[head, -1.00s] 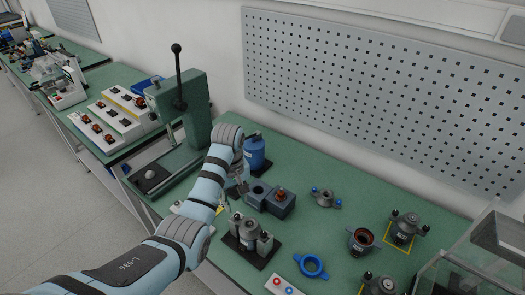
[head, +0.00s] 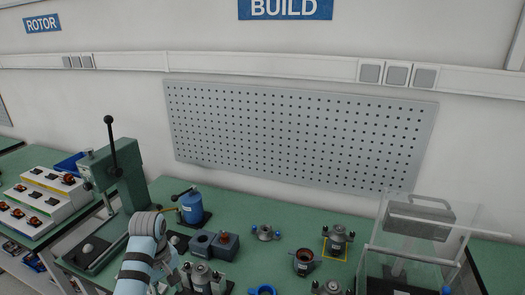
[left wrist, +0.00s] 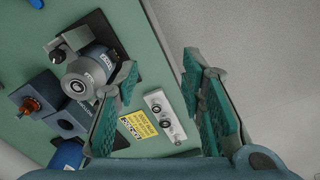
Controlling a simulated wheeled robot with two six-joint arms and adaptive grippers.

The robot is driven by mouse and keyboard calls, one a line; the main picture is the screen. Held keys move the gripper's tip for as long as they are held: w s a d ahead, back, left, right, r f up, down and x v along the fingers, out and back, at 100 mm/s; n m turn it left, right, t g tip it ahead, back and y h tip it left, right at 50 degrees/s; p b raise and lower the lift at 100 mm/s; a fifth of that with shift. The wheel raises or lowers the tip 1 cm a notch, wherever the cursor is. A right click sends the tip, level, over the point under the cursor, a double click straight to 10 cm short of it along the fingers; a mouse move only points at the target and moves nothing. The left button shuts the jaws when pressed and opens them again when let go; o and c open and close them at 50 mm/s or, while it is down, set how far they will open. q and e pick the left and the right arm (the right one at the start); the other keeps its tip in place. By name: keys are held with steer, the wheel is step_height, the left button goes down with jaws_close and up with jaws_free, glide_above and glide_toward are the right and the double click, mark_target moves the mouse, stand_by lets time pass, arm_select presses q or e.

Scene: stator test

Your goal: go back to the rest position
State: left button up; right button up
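My left arm (head: 140,262) comes up from the bottom of the head view, left of the middle, over the bench front. My left gripper (left wrist: 160,68) shows in the left wrist view with its fingers well apart and nothing between them. A grey motor unit in a dark fixture (left wrist: 88,70) lies beyond the left finger, apart from it. That unit also shows in the head view (head: 201,276), just right of my left wrist. My right gripper is in neither view.
A clear-walled case (head: 420,240) stands at right. A button box (left wrist: 165,116) lies near the bench edge.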

arm_select(q)
steer(key=s+a+f+m+b, duration=0.1)
steer(key=s+f+m, duration=0.1)
steer(key=s+f, duration=0.65)
steer(key=s+f+m+b, duration=0.1)
steer(key=s+f, duration=0.3)
steer(key=f, duration=1)
steer(key=s+a+f+m+b, duration=0.1)
steer(key=s+f+m+b, duration=0.1)
steer(key=s+f, duration=0.65)
steer(key=s+f+m, duration=0.1)
steer(key=s+f, duration=0.3)
steer(key=s, duration=0.4)
steer(key=s+f+m+b, duration=0.1)
steer(key=s+f+m, duration=0.1)
steer(key=s+f, duration=0.3)
steer(key=s+f+m+t, duration=0.1)
steer(key=s+f, duration=0.3)
steer(key=s, duration=0.7)
steer(key=shift+a+f+m+y+b, duration=0.2)
steer(key=shift+a+m+y+b, duration=0.1)
steer(key=shift+a+y+b, duration=0.1)
steer(key=shift+w+d, duration=0.1)
